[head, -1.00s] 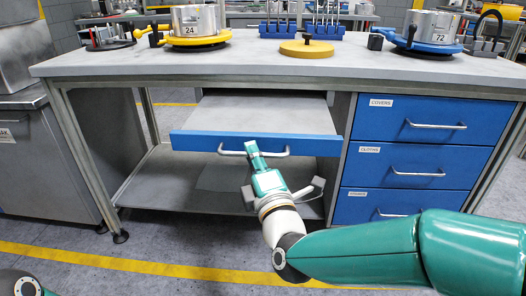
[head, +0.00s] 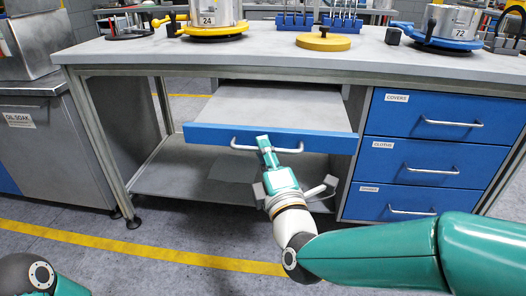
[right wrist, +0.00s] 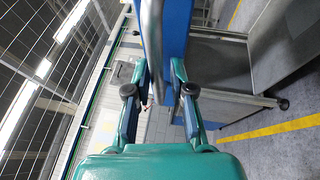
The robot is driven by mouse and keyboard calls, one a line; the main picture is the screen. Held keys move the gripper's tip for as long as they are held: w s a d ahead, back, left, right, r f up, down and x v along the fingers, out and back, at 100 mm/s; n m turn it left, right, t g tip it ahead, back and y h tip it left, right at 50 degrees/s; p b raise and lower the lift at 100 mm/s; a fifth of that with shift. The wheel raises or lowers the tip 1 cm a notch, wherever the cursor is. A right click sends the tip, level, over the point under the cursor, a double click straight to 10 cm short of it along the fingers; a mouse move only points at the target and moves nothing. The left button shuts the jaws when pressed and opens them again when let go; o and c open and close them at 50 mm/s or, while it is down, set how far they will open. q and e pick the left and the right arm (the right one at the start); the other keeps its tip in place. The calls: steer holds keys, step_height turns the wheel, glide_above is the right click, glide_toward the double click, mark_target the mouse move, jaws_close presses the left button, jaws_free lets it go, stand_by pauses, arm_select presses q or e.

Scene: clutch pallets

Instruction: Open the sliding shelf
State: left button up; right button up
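The sliding shelf (head: 275,104) is a grey board with a blue front under the workbench top, standing part way out. Its silver handle (head: 240,147) runs across the front; the handle also shows as an upright bar in the right wrist view (right wrist: 152,35). My right gripper (head: 264,146) is at the middle of the handle.
The workbench top (head: 290,58) carries clutch parts, a yellow disc (head: 323,42) and blue racks. Blue drawers (head: 437,122) stand right of the shelf. A lower shelf (head: 190,180) lies beneath. A grey cabinet (head: 50,140) stands at left; the floor in front is clear.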

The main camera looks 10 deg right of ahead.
steer(key=a+v, duration=0.1)
steer(key=v, duration=0.6)
steer(key=shift+s+d, duration=0.2)
steer(key=shift+d, duration=0.3)
steer(key=shift+f, duration=0.15)
